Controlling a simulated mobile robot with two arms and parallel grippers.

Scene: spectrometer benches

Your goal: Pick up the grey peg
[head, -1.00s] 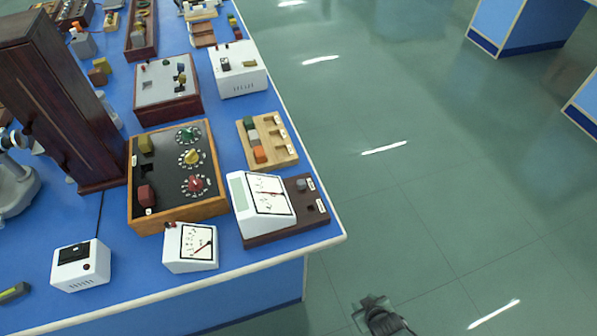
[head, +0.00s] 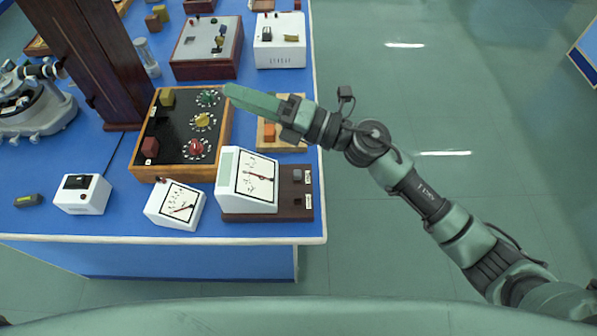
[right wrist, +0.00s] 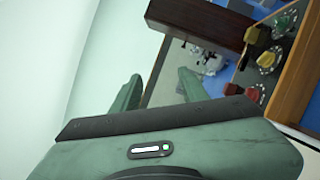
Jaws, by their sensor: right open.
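My right gripper (head: 232,93) is open and empty. It reaches in from the right above the bench, over the wooden peg board (head: 289,137), with its fingers pointing left toward the dial box. A small grey knob (head: 297,175) sits on the dark brown meter base. My left gripper is not in view.
The wood-framed dial box (head: 160,130) with green, yellow and red knobs is left of the peg board. The large white meter (head: 227,175) stands in front. A tall dark wooden column (head: 88,55) stands at left. Floor is clear right of the bench.

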